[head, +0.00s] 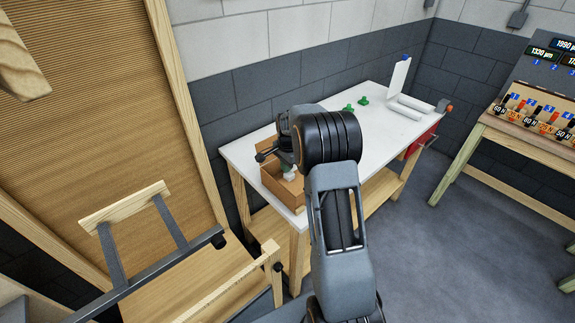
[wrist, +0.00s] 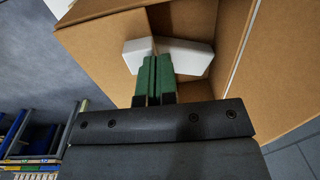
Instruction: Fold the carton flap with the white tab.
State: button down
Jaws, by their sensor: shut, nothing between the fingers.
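The brown cardboard carton (head: 293,199) stands on the near left part of the white table, partly hidden by my arm in the head view. In the wrist view a brown flap or panel (wrist: 95,50) fills the left, beside the darker carton interior (wrist: 232,35). The white tab (wrist: 188,57) shows on both sides of my fingertips, its middle hidden behind them. My gripper (wrist: 153,68) has green finger pads and is shut with nothing between them. Its tips are right at the tab; I cannot tell if they touch it. The tab also shows small in the head view (head: 289,176).
The white table (head: 240,152) holds green pieces (head: 363,101) and white rolls or bars (head: 405,108) farther back. A workbench with switches and displays (head: 540,120) is at right. A wooden frame with dark bars (head: 140,225) stands left. Grey floor (head: 430,230) is clear between.

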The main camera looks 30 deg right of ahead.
jog(key=shift+r, duration=0.15)
dwell(0.3)
notch_tip(320, 180, up, 6)
jog(key=p, duration=0.4)
jog(key=w+a+r+b, duration=0.1)
jog(key=w+a+b, duration=0.1)
jog(key=w, duration=0.7)
jog(key=shift+a+r, duration=0.15)
jog(key=shift+r, duration=0.25)
jog(key=shift+w, duration=0.15)
